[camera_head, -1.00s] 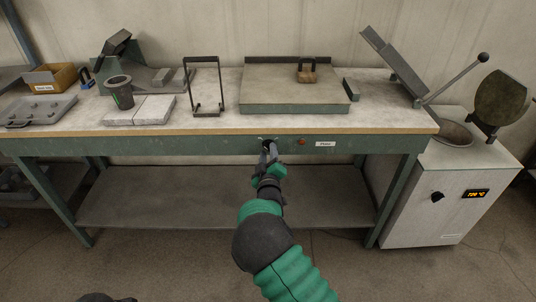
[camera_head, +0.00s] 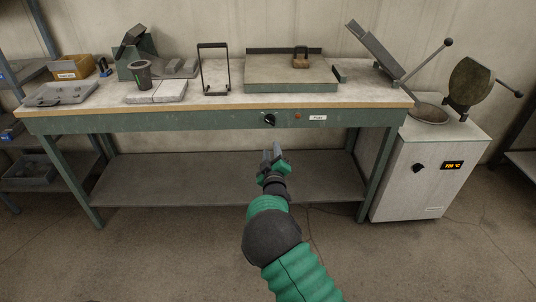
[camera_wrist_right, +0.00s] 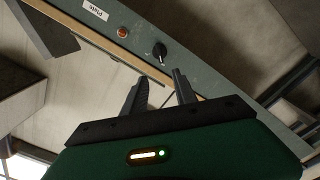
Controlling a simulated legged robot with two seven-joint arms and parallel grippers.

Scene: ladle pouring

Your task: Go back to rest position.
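My right gripper (camera_head: 271,155) is in front of the workbench (camera_head: 200,119), below its front edge, apart from it. In the right wrist view its two fingers (camera_wrist_right: 160,92) stand apart with nothing between them, so it is open and empty. Past the fingertips in that view is a black knob (camera_wrist_right: 159,50) on the bench's green front rail. The knob also shows in the head view (camera_head: 269,119), beside a red button (camera_head: 297,115) and a "Plate" label (camera_head: 317,118). My left gripper is not in view.
The floor before the bench is clear.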

